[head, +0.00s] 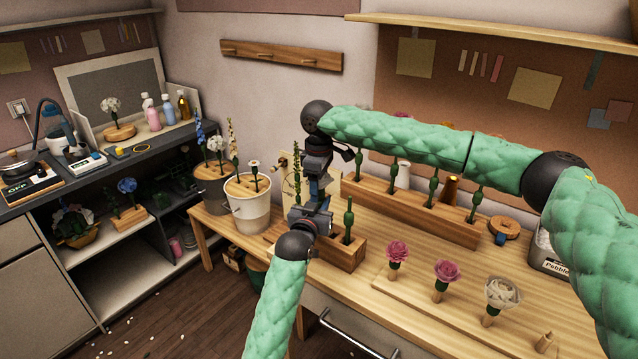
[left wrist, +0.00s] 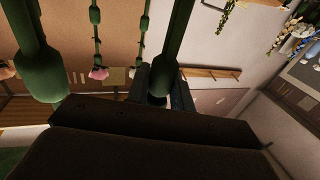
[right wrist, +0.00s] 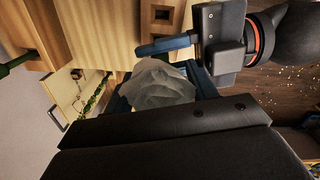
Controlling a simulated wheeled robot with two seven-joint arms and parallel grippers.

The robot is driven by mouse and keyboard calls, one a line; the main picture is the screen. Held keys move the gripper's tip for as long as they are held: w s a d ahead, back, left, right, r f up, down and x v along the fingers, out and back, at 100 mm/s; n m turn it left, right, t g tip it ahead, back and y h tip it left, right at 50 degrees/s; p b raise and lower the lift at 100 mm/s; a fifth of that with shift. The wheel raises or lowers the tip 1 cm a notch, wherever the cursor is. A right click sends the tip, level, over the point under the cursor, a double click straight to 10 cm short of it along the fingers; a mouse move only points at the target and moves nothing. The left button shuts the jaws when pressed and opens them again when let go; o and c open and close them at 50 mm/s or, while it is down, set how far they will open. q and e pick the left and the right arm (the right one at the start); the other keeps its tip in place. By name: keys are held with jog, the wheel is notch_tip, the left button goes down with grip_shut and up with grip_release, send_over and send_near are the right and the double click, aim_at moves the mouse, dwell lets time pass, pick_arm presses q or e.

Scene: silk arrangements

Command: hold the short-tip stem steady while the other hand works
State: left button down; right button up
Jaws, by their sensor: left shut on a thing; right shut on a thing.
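My left gripper (head: 312,212) reaches in from below, beside the wooden stem block (head: 345,252). In the left wrist view its jaws are shut around a dark green stem (left wrist: 172,50). I cannot tell its tip's length. My right gripper (head: 318,188) points down just above the left one. In the right wrist view its blue fingers are shut on a pale, crumpled flower head (right wrist: 157,85); the left gripper (right wrist: 170,43) shows close beyond it. In the head view the grippers hide both held things. Another green stem (head: 348,220) stands upright in the block.
A long wooden rack (head: 420,208) with several green stems stands behind. Pink flowers (head: 397,254) (head: 446,272) and a cream flower (head: 502,292) stand on a board at front right. My right forearm crosses above the rack.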

jog(key=shift+r, duration=1.1)
dwell(0.5)
jog(key=shift+r, duration=1.3)
jog(key=shift+r, duration=0.1)
jog(key=shift+r, duration=0.9)
jog(key=shift+r, duration=0.25)
pick_arm(q)
jog(key=c, duration=1.1)
grip_release()
jog(key=shift+c, duration=0.2)
